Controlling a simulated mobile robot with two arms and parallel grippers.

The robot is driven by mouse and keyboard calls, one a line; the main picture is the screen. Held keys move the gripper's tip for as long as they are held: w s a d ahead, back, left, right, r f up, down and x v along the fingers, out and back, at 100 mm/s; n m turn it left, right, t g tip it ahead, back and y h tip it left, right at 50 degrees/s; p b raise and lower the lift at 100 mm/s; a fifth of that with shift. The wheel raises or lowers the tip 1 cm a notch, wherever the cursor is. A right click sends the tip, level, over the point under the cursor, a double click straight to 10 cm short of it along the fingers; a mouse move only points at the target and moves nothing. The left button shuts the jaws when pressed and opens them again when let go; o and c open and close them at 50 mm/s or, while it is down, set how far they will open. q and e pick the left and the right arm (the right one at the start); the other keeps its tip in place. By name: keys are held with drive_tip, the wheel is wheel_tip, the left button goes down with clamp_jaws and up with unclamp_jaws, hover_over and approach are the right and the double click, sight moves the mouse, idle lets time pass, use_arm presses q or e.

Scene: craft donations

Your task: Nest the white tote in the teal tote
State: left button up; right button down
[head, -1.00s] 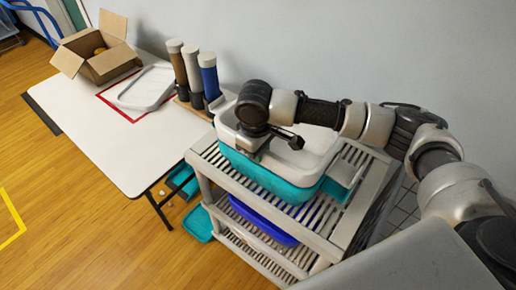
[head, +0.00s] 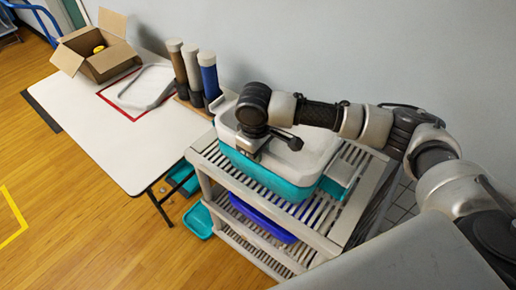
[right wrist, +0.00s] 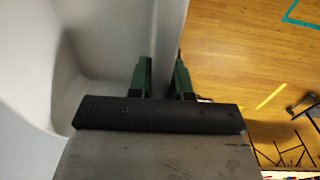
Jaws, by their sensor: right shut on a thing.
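The white tote (head: 312,158) sits in the mouth of the teal tote (head: 268,178) on the cart's top shelf, its rim above the teal wall. How deep it sits cannot be told. My right gripper (head: 250,150) is shut on the white tote's near left wall. In the right wrist view, the green fingers (right wrist: 163,78) stand on both sides of that wall, and the tote's pale inside (right wrist: 95,45) fills the left. My left gripper is not in view.
The grey slatted cart (head: 340,222) holds a blue tote (head: 262,218) on a lower shelf. A white table (head: 135,150) at left bears an open cardboard box (head: 105,65), a white tray (head: 145,88) and several tubes (head: 192,72). A wall stands close behind the cart.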

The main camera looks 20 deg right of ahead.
drive_tip(key=shift+f, duration=0.1)
idle(0.3)
drive_tip(key=c, duration=1)
unclamp_jaws()
drive_tip(key=shift+o, duration=0.2)
